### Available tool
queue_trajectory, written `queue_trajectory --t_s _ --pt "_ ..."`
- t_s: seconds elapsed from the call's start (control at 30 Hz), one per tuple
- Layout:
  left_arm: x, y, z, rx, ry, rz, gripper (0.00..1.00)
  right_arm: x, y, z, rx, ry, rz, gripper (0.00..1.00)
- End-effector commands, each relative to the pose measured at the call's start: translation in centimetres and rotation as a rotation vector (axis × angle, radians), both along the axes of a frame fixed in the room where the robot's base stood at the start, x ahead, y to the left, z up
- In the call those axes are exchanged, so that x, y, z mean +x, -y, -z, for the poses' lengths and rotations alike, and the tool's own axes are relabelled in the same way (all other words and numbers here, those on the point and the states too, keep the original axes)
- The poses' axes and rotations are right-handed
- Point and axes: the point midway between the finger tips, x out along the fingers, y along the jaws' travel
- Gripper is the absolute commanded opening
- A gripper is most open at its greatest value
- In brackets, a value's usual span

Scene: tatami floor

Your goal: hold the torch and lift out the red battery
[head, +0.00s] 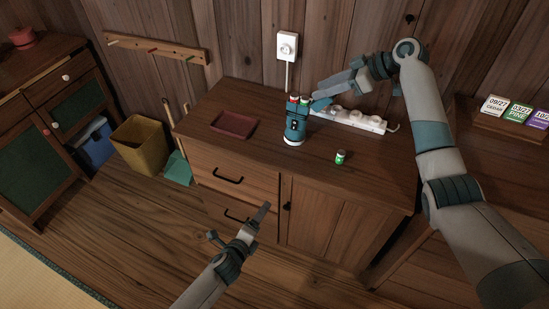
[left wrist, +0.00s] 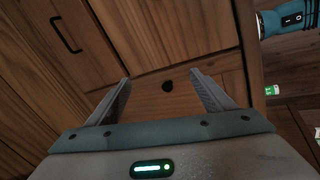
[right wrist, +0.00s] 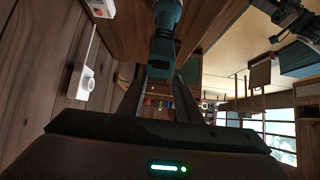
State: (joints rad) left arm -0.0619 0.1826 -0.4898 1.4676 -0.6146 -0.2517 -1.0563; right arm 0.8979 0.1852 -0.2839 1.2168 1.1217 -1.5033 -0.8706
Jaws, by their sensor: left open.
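The torch (head: 294,129), teal and dark with a switch on its front, stands upright on the cabinet top. The torch also shows in the left wrist view (left wrist: 285,19) and, inverted, in the right wrist view (right wrist: 166,28). My right gripper (head: 322,93) is beside the torch's upper end; its fingers stand apart with nothing visible clamped between them. My left gripper (head: 238,221) is open and empty in front of the drawers, below and left of the torch.
A loose green-and-white battery (head: 340,157) stands right of the torch. A white strip with round sockets (head: 350,120) lies behind it. A dark red tray (head: 234,125) is at left. A wall outlet (head: 287,45) is above. The front of the cabinet top is mostly clear.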

Motion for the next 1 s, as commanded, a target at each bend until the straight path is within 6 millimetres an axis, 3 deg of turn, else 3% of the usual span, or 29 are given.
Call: queue_trajectory --t_s 0.03,0.2,0.4,0.5,0.7,1.0 --pt "1.4 0.4 -2.2 0.095 0.071 0.049 0.75 0.0 0.0 0.1 -0.001 -0.001 0.001 0.31" --pt "4.9 2.0 -9.5 0.453 0.312 0.188 0.75 0.0 0.0 0.1 -0.001 -0.001 0.001 0.31" --pt "7.1 3.6 -17.1 0.824 0.554 0.271 0.75 0.0 0.0 0.1 -0.001 -0.001 0.001 0.31" --pt "7.6 4.1 -19.7 0.954 0.637 0.287 0.75 0.0 0.0 0.1 -0.001 -0.001 0.001 0.31" --pt "7.9 4.7 -22.2 1.084 0.713 0.293 0.75 0.0 0.0 0.1 -0.001 -0.001 0.001 0.31" --pt "7.9 4.7 -22.4 1.094 0.719 0.294 0.75 0.0 0.0 0.1 -0.001 -0.001 0.001 0.31"
